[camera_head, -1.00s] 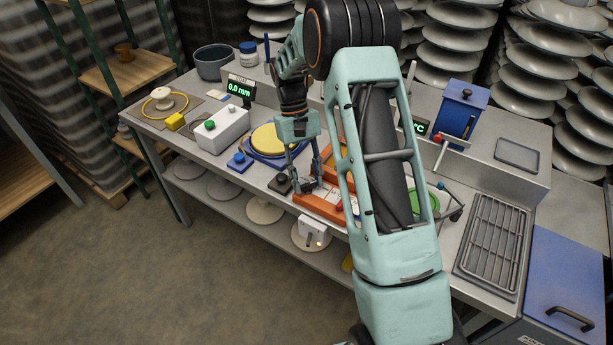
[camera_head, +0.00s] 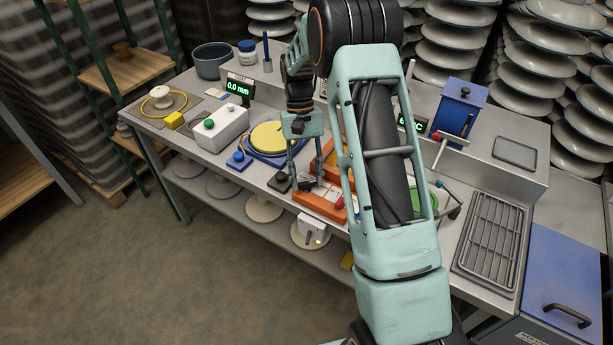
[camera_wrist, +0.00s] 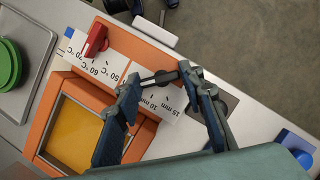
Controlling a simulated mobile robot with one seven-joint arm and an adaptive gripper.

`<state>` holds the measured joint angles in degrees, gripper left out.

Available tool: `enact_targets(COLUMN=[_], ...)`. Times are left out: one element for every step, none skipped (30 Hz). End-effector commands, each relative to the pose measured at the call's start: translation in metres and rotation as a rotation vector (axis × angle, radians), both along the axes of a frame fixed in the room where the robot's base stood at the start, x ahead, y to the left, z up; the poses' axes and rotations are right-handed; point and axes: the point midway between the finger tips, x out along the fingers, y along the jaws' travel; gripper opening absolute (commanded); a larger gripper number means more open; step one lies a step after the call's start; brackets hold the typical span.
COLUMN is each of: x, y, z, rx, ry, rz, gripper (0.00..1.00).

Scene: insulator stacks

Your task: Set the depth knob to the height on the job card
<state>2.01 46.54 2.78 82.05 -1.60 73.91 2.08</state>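The orange-framed unit (camera_wrist: 147,50) has a white scale plate with temperature marks and a red knob (camera_wrist: 95,40), and depth marks of 10 mm and 15 mm among others. The dark depth knob (camera_wrist: 161,78) sits beside the mm marks. My gripper (camera_wrist: 160,80) is over it, its two fingers apart on either side of the knob; whether they touch it I cannot tell. In the head view my gripper (camera_head: 306,181) points down at the unit's front (camera_head: 321,204). A display (camera_head: 238,88) reads 0.0 mm. I cannot make out a job card's text.
A green dish (camera_wrist: 9,63) lies on the unit's other side. Floor in front is clear.

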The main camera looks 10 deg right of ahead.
Motion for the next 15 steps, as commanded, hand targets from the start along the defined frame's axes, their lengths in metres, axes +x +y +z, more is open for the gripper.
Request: enact_targets(x=[0.0001,0.0,0.0,0.0,0.0,-0.0001,-0.0001,-0.0001,-0.0002,-0.0002,-0.0001,0.0003,0.0009,0.0019,0.0037], y=[-0.0003,-0.0003,-0.0003,-0.0002,-0.0002,-0.0002,-0.0002,-0.0001,-0.0001,-0.0001,0.0,0.0,0.0,0.0,-0.0001], z=[0.0,0.0,0.0,0.0,0.0,0.0,0.0,0.0,0.0001,0.0001,0.0003,0.0011,0.0022,0.0041,0.0074], rx=[0.0,0.0,0.0,0.0,0.0,0.0,0.0,0.0,0.001,0.001,0.001,0.001,0.001,0.0,0.0], ry=[0.0,0.0,0.0,0.0,0.0,0.0,0.0,0.0,0.001,0.001,0.001,0.0,0.0,-0.001,-0.002], rz=[0.0,0.0,0.0,0.001,0.001,0.001,0.001,0.001,0.002,0.002,0.002,0.002,0.002,0.002,0.002], gripper=[0.43,0.47,0.51,0.52,0.52,0.52,0.52,0.52,0.52,0.52,0.52,0.52,0.52,0.52,0.52])
